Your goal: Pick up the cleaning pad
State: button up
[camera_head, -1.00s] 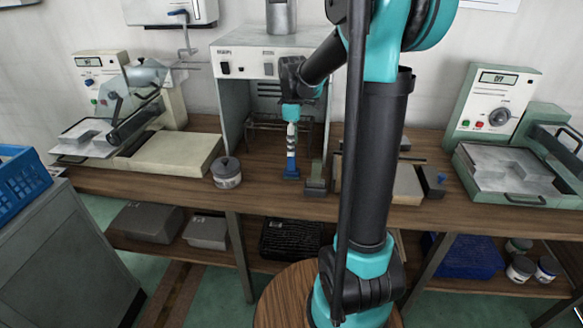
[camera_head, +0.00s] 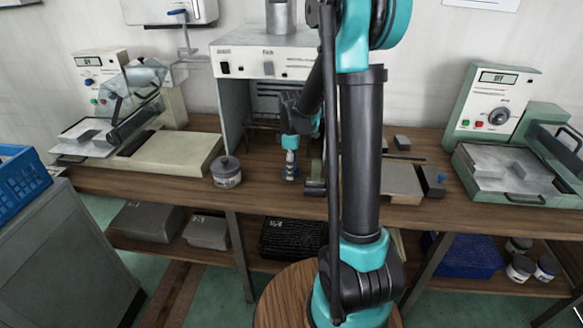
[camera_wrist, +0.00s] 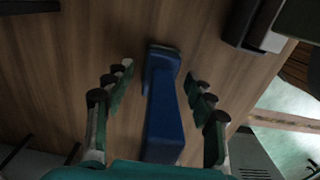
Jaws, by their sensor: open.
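A blue handled object, which I take to be the cleaning pad (camera_head: 290,175), stands on the wooden bench in front of the white-topped cabinet. In the wrist view the blue pad (camera_wrist: 165,115) fills the middle, with a thin grey-dark edge at its far end. My gripper (camera_head: 290,158) is low over it and hides its upper part in the head view. In the wrist view my gripper (camera_wrist: 160,95) is open, with one finger on each side of the blue body and a visible gap on both sides.
A dark grey-green block (camera_head: 316,182) stands close to the right of the pad. A flat grey slab (camera_head: 402,182) and a dark box (camera_head: 433,182) lie farther right. The white-topped cabinet (camera_head: 262,62) stands behind.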

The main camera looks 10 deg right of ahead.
jog(key=shift+c, duration=0.3)
jog(key=c, duration=1.2)
jog(key=shift+r, duration=0.15)
